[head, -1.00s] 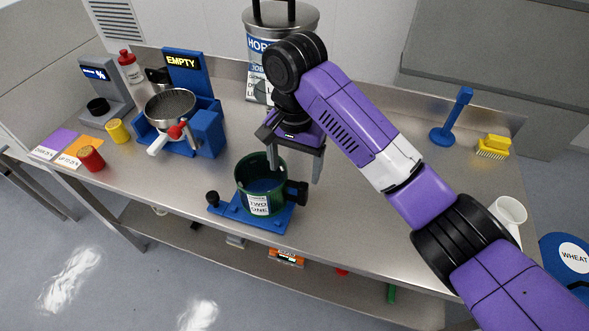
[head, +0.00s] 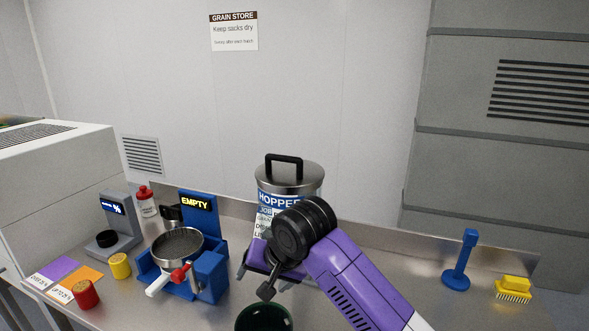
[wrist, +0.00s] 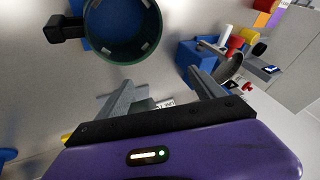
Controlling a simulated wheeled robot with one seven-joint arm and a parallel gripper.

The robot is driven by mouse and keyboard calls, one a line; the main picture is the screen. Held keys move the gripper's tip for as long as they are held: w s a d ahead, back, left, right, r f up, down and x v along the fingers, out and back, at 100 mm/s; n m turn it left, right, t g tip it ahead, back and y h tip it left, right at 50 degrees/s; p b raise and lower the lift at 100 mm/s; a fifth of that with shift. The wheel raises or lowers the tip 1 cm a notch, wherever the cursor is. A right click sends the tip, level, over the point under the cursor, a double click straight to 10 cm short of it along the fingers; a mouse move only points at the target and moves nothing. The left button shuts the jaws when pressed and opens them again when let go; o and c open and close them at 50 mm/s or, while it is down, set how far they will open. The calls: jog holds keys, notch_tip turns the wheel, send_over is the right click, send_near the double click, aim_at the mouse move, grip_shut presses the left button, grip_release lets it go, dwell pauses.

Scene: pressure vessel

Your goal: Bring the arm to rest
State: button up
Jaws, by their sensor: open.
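My gripper (wrist: 165,92) is open, and its two grey fingers stand apart with nothing between them in the wrist view. In the head view my purple arm reaches in from the lower right and bends at a black joint. The purple gripper body shows behind that joint, in front of the hopper (head: 290,178), with its fingers mostly hidden.
The blue stand with a metal pan (head: 176,246) and an EMPTY sign is left of my gripper. Red (head: 85,294) and yellow (head: 120,266) jars stand at far left. A blue upright tool (head: 458,268) and a yellow brush (head: 513,289) are at right. Bare counter lies between.

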jog(key=a+n+t+y, duration=0.2)
jog(key=a+t+y, duration=0.1)
jog(key=a+y, duration=0.1)
jog(key=s+d+f+m+t+h+b, duration=0.25)
jog(key=s+d+t, duration=0.25)
jog(key=s+d, duration=0.65)
jog(key=s+d+f+m+t+h+b, duration=0.1)
jog(key=s+d+f+t+h, duration=0.15)
jog(key=s+d+t, duration=0.6)
jog(key=s+d+f+g+h, duration=0.1)
jog(key=s+d+f+g, duration=0.1)
jog(key=s, duration=0.7)
jog(key=s+d+f+n+g+h+b, duration=0.1)
jog(key=s+d+f+g, duration=0.1)
jog(key=s+d, duration=0.3)
jog(key=s+d+f+n+g+h+b, duration=0.1)
jog(key=s+d+f+g, duration=0.1)
jog(key=s, duration=1.2)
jog(key=shift+d+g, duration=0.35)
jog(key=shift+d, duration=0.5)
